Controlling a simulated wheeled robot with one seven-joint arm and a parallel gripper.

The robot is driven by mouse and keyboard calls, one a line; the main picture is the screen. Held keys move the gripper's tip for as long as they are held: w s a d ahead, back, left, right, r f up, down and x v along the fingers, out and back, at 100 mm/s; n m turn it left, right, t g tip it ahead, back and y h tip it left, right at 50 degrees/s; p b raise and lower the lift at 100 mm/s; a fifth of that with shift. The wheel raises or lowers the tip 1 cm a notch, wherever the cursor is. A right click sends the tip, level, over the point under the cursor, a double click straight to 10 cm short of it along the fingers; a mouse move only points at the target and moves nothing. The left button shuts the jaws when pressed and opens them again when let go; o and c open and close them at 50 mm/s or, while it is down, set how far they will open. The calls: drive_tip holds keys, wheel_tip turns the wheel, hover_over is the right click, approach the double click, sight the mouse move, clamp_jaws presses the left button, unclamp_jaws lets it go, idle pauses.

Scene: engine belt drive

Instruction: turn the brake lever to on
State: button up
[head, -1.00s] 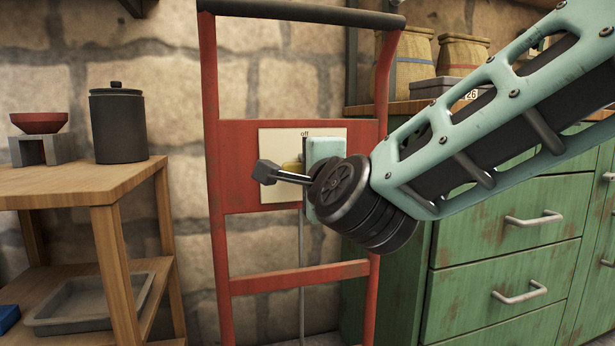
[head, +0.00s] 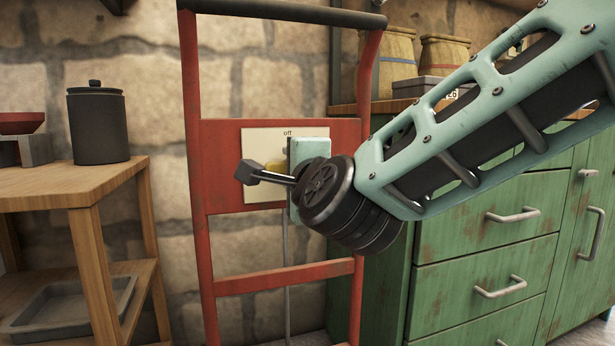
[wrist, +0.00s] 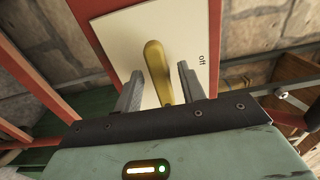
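The yellow brake lever (head: 275,167) sits on a cream plate (head: 258,141) fixed to a red frame. The plate reads "off" at its top edge; no "on" label shows. In the wrist view the yellow lever (wrist: 158,72) stands between the two grey fingers of my gripper (wrist: 160,74). The fingers are apart, with a gap visible on each side of the lever.
The red frame (head: 257,284) stands before a stone wall. A wooden shelf table (head: 110,184) with a dark canister (head: 97,125) is at left. Green drawers (head: 480,245) stand close at right, below my arm. Sacks (head: 447,56) sit on the counter.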

drive_tip(key=p+v, duration=0.4)
drive_tip(key=v, duration=1.2)
drive_tip(key=shift+s+p, duration=0.35)
drive_tip(key=shift+p, duration=0.05)
drive_tip(key=shift+d+r, duration=0.1)
drive_tip(key=s+a+f+n+g+y+p, duration=0.25)
drive_tip(key=s+f+n+g+p, duration=0.2)
drive_tip(key=f+n+g, duration=0.65)
drive_tip(key=s+d+n+g+h+p, duration=0.55)
drive_tip(key=s+d+n+h, duration=0.2)
drive_tip(key=d+n, duration=0.4)
wheel_tip(320, 180, up, 37)
drive_tip(key=p, duration=3.7)
drive_tip(key=shift+s+d+g+y, duration=0.3)
drive_tip(key=shift+s+d+g, duration=0.1)
drive_tip(key=shift+g, duration=0.05)
